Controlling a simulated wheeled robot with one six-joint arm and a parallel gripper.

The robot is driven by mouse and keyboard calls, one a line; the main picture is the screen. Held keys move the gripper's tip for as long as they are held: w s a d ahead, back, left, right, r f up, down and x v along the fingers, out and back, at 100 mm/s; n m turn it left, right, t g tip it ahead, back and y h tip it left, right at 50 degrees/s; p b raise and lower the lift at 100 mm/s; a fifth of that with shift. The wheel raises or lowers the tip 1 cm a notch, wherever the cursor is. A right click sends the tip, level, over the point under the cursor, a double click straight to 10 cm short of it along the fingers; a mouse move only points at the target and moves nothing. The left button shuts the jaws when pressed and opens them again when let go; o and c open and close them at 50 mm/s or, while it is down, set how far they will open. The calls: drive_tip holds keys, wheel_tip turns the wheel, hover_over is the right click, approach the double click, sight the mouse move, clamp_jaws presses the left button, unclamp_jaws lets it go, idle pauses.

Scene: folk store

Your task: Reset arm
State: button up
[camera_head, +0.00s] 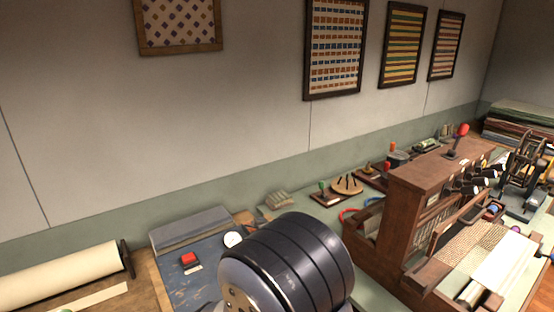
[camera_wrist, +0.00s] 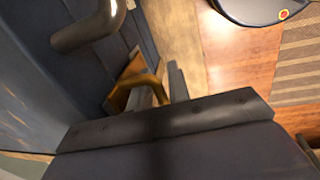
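My arm shows in the head view as a large dark, ribbed cylindrical link at bottom centre, hiding part of the bench behind it. The head view does not show my gripper. In the wrist view, a dark bar with several bolt heads (camera_wrist: 165,120) crosses the lower half, and a curved brass-coloured handle (camera_wrist: 135,88) stands just above it. A grey rounded rod (camera_wrist: 88,32) is at upper left.
Framed textiles (camera_head: 335,50) hang on the wall. In the wrist view, wooden floor (camera_wrist: 240,65) shows beside a striped rug (camera_wrist: 300,70).

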wheel_tip(320, 180, up, 10)
drive_tip(key=s+b, duration=0.1)
drive_tip(key=b, duration=0.1)
wheel_tip(320, 180, down, 10)
drive_tip(key=p, duration=0.1)
drive_tip(key=shift+w+d+f+t+y, duration=0.2)
drive_tip(key=shift+w+t+y, duration=0.1)
drive_tip(key=shift+t, duration=0.1)
idle(0.4)
drive_tip(key=shift+r, duration=0.1)
idle(0.3)
